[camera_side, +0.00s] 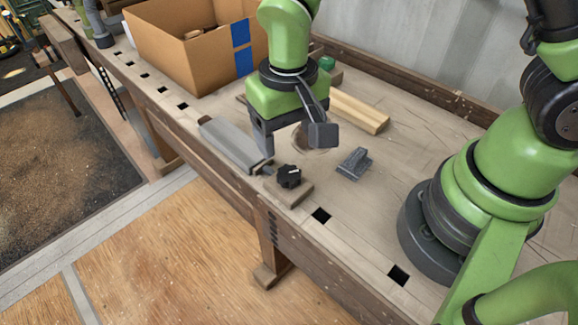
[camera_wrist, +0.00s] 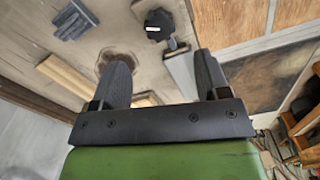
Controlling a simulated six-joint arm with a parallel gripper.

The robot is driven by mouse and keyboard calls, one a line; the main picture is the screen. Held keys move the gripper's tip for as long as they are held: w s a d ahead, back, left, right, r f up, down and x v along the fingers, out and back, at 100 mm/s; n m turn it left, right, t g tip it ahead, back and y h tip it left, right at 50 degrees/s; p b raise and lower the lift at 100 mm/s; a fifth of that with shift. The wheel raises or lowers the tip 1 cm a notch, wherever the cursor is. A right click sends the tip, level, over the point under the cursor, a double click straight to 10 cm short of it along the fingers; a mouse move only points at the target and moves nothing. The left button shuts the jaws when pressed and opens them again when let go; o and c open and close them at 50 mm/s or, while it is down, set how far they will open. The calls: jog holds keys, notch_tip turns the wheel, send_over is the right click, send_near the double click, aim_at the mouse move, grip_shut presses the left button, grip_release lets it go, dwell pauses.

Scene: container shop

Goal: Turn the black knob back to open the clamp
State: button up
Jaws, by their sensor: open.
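The black knob (camera_side: 289,176) has a lobed rim and sits at the front edge of the bench, on the end of a clamp with a grey metal body (camera_side: 232,144). A small wooden block (camera_side: 293,193) lies under the knob. In the wrist view the knob (camera_wrist: 159,24) shows at the top, beyond the fingertips, with part of the clamp's grey bar (camera_wrist: 182,68) below it. My gripper (camera_side: 292,147) is open and empty, above the bench just behind the knob and not touching it. Its two fingers also show apart in the wrist view (camera_wrist: 160,72).
A cardboard box (camera_side: 190,50) with blue tape stands at the back left. A pale wooden strip (camera_side: 358,110) lies behind my gripper. A small dark grey metal piece (camera_side: 354,164) lies right of the knob. Square holes (camera_side: 320,215) line the bench's front edge.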

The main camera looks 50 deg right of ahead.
aim_at(289, 173)
notch_tip(289, 173, down, 8)
jog(key=shift+f, duration=0.1)
dwell(0.4)
jog(key=c, duration=0.9)
